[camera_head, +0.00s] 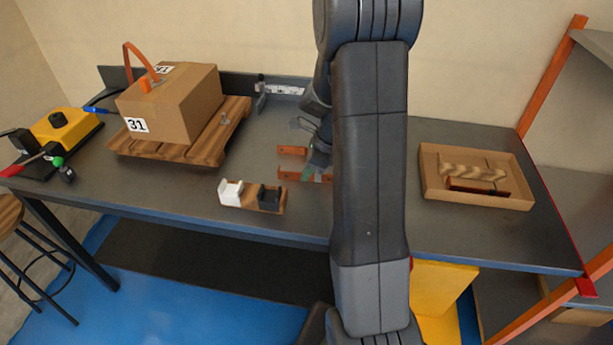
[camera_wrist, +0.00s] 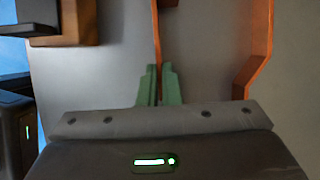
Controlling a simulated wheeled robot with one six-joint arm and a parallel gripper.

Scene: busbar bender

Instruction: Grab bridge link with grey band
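Two copper-coloured bridge links lie on the grey table beside my arm in the head view: a far one (camera_head: 292,151) and a near one (camera_head: 290,173). My gripper (camera_head: 317,168) is down at the near link, partly hidden by my arm. In the wrist view the green fingers of my gripper (camera_wrist: 159,75) are close together with the thin edge of a copper link (camera_wrist: 155,45) between them; they look shut on it. The other link, with bends along it, shows to the right (camera_wrist: 260,50). I cannot make out a grey band on either link.
A wooden holder (camera_head: 252,196) with a white and a black block stands near the front edge. A carton (camera_head: 190,105) sits on a pallet (camera_head: 222,132) to the left. A cardboard tray (camera_head: 432,190) with parts is on the right. The table between pallet and links is clear.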

